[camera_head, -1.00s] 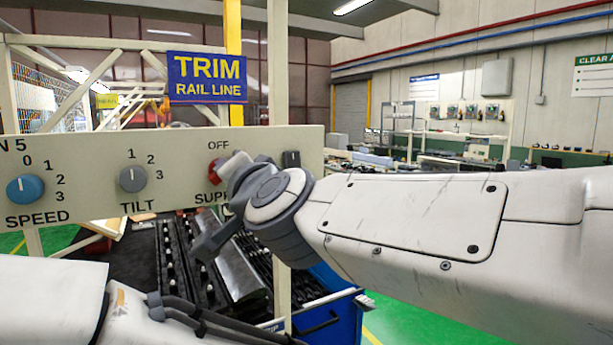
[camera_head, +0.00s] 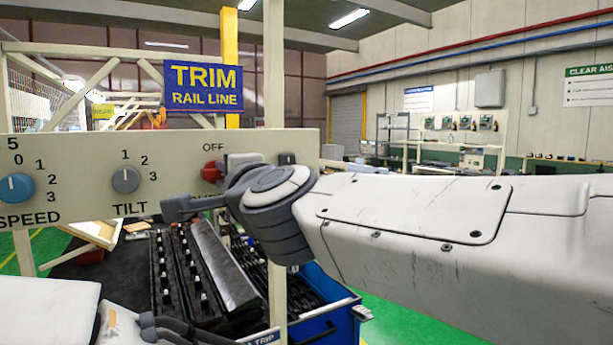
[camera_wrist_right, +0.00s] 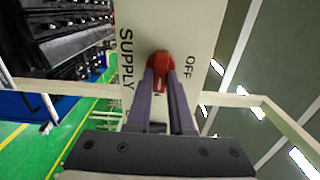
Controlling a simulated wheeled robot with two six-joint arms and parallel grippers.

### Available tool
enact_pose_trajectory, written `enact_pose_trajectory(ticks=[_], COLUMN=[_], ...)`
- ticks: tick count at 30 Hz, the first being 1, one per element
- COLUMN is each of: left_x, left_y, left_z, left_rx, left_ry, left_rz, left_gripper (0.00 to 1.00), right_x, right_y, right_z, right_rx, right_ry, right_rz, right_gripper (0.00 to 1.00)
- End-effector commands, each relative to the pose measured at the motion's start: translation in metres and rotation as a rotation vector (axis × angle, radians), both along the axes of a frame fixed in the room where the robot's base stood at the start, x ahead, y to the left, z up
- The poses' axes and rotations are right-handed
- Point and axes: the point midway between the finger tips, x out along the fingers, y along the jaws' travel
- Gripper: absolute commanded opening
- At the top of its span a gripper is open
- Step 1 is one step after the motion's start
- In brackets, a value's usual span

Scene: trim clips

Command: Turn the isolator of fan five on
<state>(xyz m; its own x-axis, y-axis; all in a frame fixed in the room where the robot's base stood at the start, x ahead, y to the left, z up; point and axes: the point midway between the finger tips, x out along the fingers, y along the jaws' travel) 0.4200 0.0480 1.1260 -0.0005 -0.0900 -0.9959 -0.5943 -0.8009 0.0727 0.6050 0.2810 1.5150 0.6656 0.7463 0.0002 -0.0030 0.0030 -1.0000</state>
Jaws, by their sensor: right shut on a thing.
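The red isolator knob (camera_head: 211,172) sits on a cream panel (camera_head: 75,150), below the word OFF. The label at the panel's left edge is cut off, with a 5 showing. In the right wrist view, my right gripper (camera_wrist_right: 162,78) is shut on the red knob (camera_wrist_right: 161,62), one finger on each side. OFF is to the knob's right there, SUPPLY to its left, and a partly covered N shows between the fingers. The exact angle of the knob is hard to tell. In the head view, my right wrist covers part of the knob and lettering.
A blue SPEED knob (camera_head: 17,187) and a grey TILT knob (camera_head: 126,180) are on the same panel to the left. A blue bin (camera_head: 335,315) with black rails (camera_head: 185,275) stands below and behind it. A cream post (camera_head: 273,80) rises behind the panel.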

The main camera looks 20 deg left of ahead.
Motion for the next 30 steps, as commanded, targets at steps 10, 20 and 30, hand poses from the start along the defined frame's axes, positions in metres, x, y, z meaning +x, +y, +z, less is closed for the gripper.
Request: enact_pose_trajectory(ticks=[10,20,30], left_x=[0.000,0.000,0.000], left_y=[0.000,0.000,0.000], left_z=[0.000,0.000,-0.002], left_rx=[0.000,0.000,0.000], left_ry=[0.000,0.000,0.000], left_rz=[0.000,0.000,0.000], left_gripper=[0.00,0.00,0.00], right_x=[0.000,0.000,-0.010], right_y=[0.001,0.000,-0.010], right_z=[-0.002,-0.001,0.000], right_rx=[0.007,0.006,0.008], right_ry=[0.012,0.010,0.008], right_rz=[0.002,0.001,0.002], right_gripper=[0.00,0.50,0.50])
